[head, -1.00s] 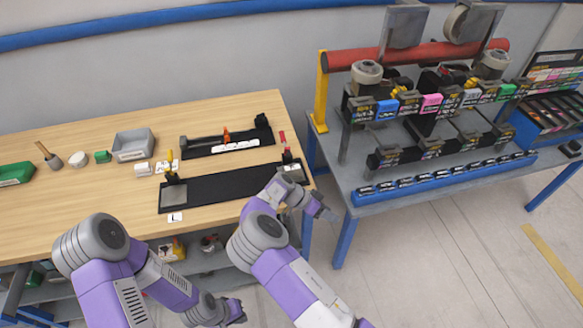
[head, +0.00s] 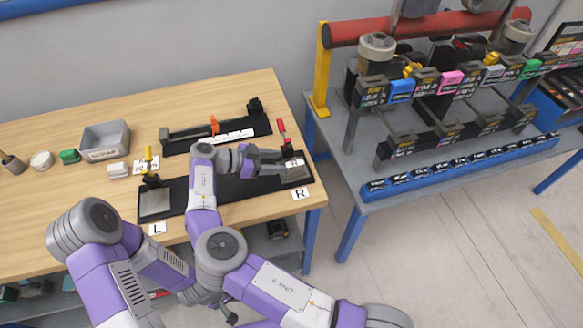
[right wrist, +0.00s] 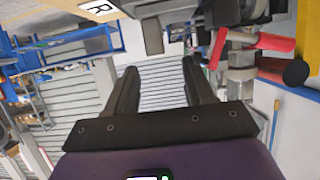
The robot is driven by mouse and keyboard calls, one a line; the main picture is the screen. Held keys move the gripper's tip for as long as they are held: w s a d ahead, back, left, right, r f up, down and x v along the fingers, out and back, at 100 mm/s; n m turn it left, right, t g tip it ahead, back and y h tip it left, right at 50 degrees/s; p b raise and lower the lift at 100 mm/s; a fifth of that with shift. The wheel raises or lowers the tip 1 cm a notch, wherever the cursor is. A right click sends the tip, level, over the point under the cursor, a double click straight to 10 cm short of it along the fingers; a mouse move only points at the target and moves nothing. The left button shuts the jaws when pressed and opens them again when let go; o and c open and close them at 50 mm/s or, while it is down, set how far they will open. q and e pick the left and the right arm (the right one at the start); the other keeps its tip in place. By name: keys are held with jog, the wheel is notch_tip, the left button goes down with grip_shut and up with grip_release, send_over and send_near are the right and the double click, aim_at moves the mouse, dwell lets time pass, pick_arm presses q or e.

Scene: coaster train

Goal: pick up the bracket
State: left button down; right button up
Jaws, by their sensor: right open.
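My right gripper (head: 276,160) is above the right part of the black fixture (head: 235,187) on the wooden table, its fingers pointing right. In the right wrist view its two fingers (right wrist: 160,80) are spread with nothing between them. A grey metal plate (head: 297,174) at the fixture's right end, by the R label (head: 300,194), looks like the bracket, but I cannot be sure. A similar grey plate (head: 156,203) is at the left end, by the L label. A grey block (right wrist: 152,35) shows beyond the fingertips. My left gripper (head: 229,314) is low, mostly hidden by my right arm.
A red-handled clamp (head: 282,130) stands at the fixture's right end, its handle also in the right wrist view (right wrist: 265,42). A yellow-handled clamp (head: 149,165) stands at the left. Behind are a second black fixture (head: 180,146) and a grey bin (head: 104,141). A loaded rack bench stands right.

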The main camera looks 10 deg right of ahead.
aim_at(295, 163)
jog(key=x, duration=0.7)
jog(key=shift+s+d+f, duration=0.1)
jog(key=shift+s+d, duration=0.1)
grip_shut()
